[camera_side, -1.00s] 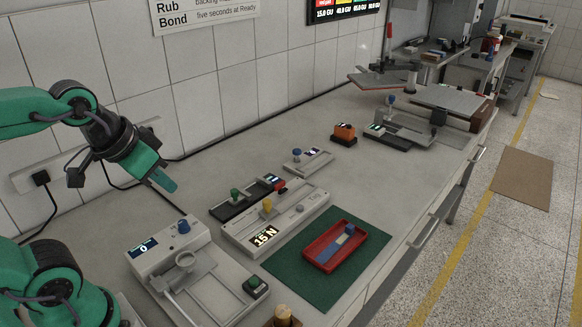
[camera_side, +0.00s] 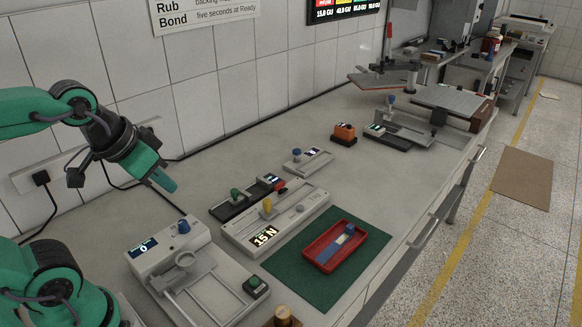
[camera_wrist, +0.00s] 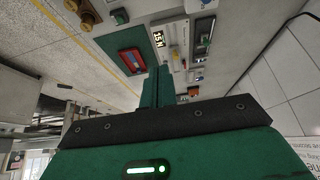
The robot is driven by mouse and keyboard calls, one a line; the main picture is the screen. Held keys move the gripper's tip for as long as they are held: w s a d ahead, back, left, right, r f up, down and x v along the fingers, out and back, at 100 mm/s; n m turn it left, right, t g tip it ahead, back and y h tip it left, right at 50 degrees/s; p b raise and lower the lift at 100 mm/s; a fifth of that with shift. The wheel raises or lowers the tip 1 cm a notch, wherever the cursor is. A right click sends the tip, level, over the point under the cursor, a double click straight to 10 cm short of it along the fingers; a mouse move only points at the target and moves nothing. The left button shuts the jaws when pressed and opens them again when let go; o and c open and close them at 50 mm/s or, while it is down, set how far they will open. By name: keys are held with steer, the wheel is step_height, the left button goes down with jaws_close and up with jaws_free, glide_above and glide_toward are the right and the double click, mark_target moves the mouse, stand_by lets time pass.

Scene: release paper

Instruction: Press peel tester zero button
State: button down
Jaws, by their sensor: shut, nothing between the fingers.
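A grey instrument with a lit "15 N" display (camera_side: 265,236) stands mid-bench beside the green mat. I take it for the peel tester, but no name on it is readable. It carries a yellow knob (camera_side: 267,205), a red part (camera_side: 281,187) and a small grey round knob (camera_side: 300,208). I cannot tell which is the zero button. Its display also shows in the wrist view (camera_wrist: 158,38). My gripper (camera_side: 166,182) is shut and empty, raised above the bench to the left of this instrument and touching nothing. Its green fingers (camera_wrist: 157,86) show together in the wrist view.
A grey device reading "0" (camera_side: 144,247), with a blue knob (camera_side: 183,227), stands at front left. A red tray (camera_side: 318,257) lies on the green mat (camera_side: 289,260). A dark device with a green knob (camera_side: 235,194) sits behind the instrument. Bare bench (camera_side: 240,150) lies farther back.

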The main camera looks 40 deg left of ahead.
steer(key=shift+w, duration=0.1)
steer(key=m+t, duration=0.2)
steer(key=m, duration=0.6)
glide_above(298, 208)
step_height(298, 208, down, 15)
stand_by(0.3)
steer(key=shift+f, duration=4.35)
steer(key=shift+f, duration=0.15)
